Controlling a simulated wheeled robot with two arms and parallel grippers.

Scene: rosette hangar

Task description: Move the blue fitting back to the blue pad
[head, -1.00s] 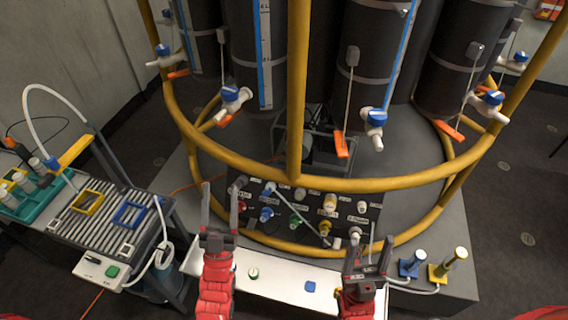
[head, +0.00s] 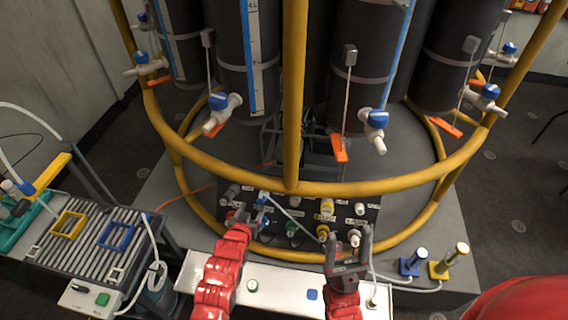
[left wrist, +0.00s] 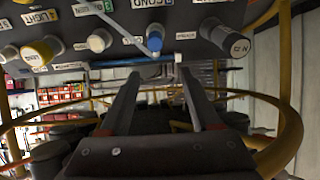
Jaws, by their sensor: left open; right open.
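The blue fitting (head: 262,199), at the end of a pale hose, is at the dark connector panel (head: 305,240). It also shows in the left wrist view (left wrist: 154,43), just beyond my left fingertips. My left gripper (head: 246,213) is open close to it; the fingers (left wrist: 158,72) have no visible hold on anything, and part of the contact area is hidden in the head view. The blue pad (head: 313,294) lies bare on the white shelf (head: 280,283). My right gripper (head: 349,242) is open and empty in front of the panel's right part.
Yellow guard rails (head: 295,100) cross in front of the dark columns. Two posts, blue-based (head: 409,264) and yellow-based (head: 440,269), stand right of the shelf. A slatted rack (head: 85,240) stands at left.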

